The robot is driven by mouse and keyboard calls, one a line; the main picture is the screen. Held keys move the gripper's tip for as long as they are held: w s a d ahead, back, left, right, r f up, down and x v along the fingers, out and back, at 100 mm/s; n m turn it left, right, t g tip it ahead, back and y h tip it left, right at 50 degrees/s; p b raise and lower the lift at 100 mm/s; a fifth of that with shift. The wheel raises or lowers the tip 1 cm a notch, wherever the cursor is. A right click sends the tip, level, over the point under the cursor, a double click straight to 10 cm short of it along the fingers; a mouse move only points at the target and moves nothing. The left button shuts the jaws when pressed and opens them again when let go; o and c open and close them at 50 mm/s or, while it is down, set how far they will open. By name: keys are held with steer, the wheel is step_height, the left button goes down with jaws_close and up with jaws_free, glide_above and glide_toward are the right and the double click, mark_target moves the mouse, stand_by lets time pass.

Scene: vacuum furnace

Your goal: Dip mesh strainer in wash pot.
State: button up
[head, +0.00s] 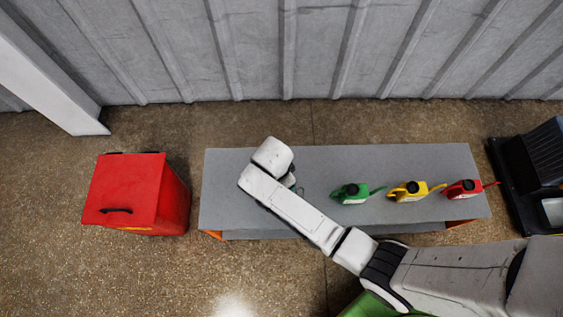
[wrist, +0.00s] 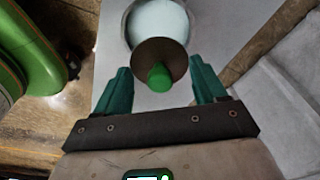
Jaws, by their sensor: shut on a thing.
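In the wrist view, my gripper (wrist: 160,73) has its two green fingers on either side of a brown disc (wrist: 149,54) with a green knob-like end. I take this to be the mesh strainer; no mesh can be made out. My gripper is shut on it. Just beyond it is a pale, rounded thing (wrist: 158,20), cut by the top edge, which may be the wash pot; whether the two touch I cannot tell. In the head view my arm hides the gripper and the strainer, over the left part of the grey table (head: 225,185).
A green can (head: 350,193), a yellow can (head: 409,192) and a red can (head: 464,190) stand on the table's right half. A red cabinet (head: 128,191) stands left of the table. A dark machine (head: 540,165) is at the right. A ribbed wall runs behind.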

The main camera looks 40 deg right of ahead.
steer(key=shift+f+b, duration=2.1)
steer(key=shift+b, duration=0.15)
steer(key=shift+f+b, duration=2.1)
steer(key=shift+f, duration=1.15)
steer(key=shift+r, duration=0.1)
step_height(320, 180, up, 9)
steer(key=p, duration=1)
steer(key=shift+r, duration=0.2)
stand_by(0.8)
